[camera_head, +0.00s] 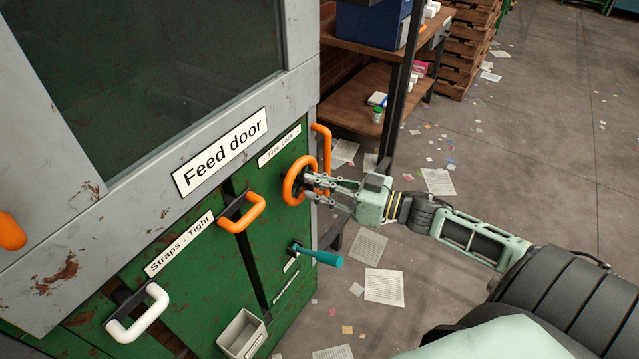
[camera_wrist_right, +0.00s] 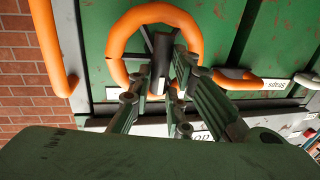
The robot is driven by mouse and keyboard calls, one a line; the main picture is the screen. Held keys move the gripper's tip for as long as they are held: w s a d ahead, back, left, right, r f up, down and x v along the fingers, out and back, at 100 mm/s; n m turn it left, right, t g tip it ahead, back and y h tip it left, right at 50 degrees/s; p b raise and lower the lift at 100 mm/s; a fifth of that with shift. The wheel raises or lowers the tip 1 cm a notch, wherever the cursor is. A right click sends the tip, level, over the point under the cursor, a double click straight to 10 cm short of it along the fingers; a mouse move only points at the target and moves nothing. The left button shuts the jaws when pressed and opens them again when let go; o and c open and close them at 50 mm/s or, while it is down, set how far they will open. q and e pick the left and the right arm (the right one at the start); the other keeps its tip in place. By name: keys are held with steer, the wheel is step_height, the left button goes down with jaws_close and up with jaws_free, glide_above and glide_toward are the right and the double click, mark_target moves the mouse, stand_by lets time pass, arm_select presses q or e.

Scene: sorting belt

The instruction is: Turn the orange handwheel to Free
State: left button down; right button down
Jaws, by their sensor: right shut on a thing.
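The orange handwheel (camera_head: 292,181) is on the green door panel, under a label reading "Free Lock" (camera_head: 279,146). My right gripper (camera_head: 313,185) reaches it from the right and is shut on part of it. In the right wrist view the orange ring of the handwheel (camera_wrist_right: 128,25) arches above my right gripper (camera_wrist_right: 165,75), whose fingers close around a dark part at its middle. The wheel's pointer position against the label cannot be made out. My left gripper is not in view.
An orange D-handle (camera_head: 243,212), a white handle (camera_head: 138,313), a teal lever (camera_head: 318,255) and a tall orange handle (camera_head: 322,145) stick out nearby. A grey bin (camera_head: 241,335) hangs below. A wooden shelf (camera_head: 355,100) stands behind. Papers lie on the open floor at right.

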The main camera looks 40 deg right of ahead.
steer(key=n+h+p, duration=0.1)
steer(key=n+p, duration=0.1)
steer(key=n, duration=0.2)
steer(key=a+n+h+p, duration=0.1)
steer(key=n+p, duration=0.2)
steer(key=n, duration=0.1)
steer(key=n+p, duration=0.3)
steer(key=shift+s+a+n+g+h, duration=0.15)
steer(key=shift+s+n+g+h, duration=0.15)
steer(key=shift+n+g+h, duration=0.1)
steer(key=shift+a+f+n+h, duration=0.1)
steer(key=shift+f+n+h, duration=0.15)
steer(key=shift+n, duration=0.7)
steer(key=shift+a+f+n+h, duration=0.1)
steer(key=shift+n+h, duration=0.15)
steer(key=shift+n, duration=0.7)
steer(key=shift+d, duration=0.1)
steer(key=c, duration=1.7)
jaws_free()
steer(key=shift+o, duration=0.2)
